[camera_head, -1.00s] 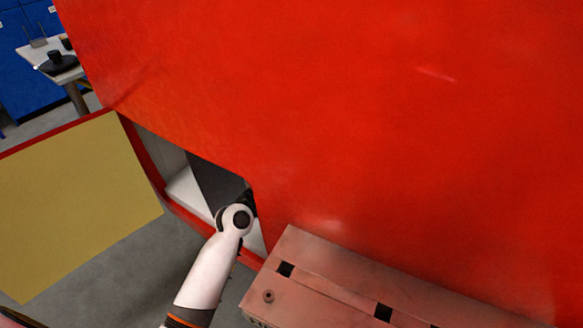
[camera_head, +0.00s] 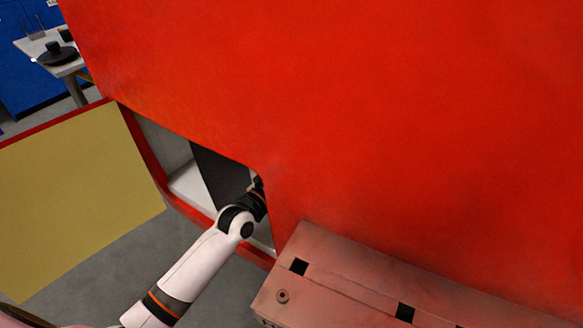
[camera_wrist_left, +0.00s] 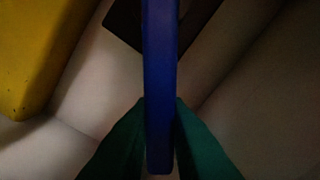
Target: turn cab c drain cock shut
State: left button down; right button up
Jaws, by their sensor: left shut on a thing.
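In the left wrist view a long, flat blue handle (camera_wrist_left: 160,60) runs upright down the middle of the picture. My left gripper (camera_wrist_left: 161,108) has its two green fingers shut on it, one on each side near its lower end. A dark plate (camera_wrist_left: 122,20) lies behind the handle's upper part. I cannot tell from the dim view which way the cock is turned. In the head view my left arm reaches into the open compartment (camera_head: 186,183) in the red nosecone (camera_head: 350,110). The gripper and the handle are hidden there. My right gripper is in neither view.
The compartment's hinged door (camera_head: 80,195), yellowish inside, stands open at the left. A pinkish metal box (camera_head: 345,290) stands close to the right of my arm. In the wrist view a yellow part (camera_wrist_left: 30,55) sits at upper left. Pale walls surround the handle.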

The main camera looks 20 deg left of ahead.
pick_arm(q)
jog(key=shift+w+a+f+m, duration=0.25)
jog(key=shift+a+m, duration=0.4)
jog(key=shift+m, duration=0.55)
jog(key=shift+w+a+f+m, duration=0.25)
jog(key=shift+a+m, duration=0.35)
jog(key=shift+m, duration=0.6)
jog(key=shift+w+a+f+m, duration=0.25)
jog(key=shift+a+m, duration=0.4)
jog(key=shift+m, duration=0.55)
jog(key=c, duration=1.4)
grip_release()
jog(key=shift+s, duration=0.15)
jog(key=v, duration=1.2)
jog(key=shift+p, duration=0.35)
jog(key=shift+r, duration=0.1)
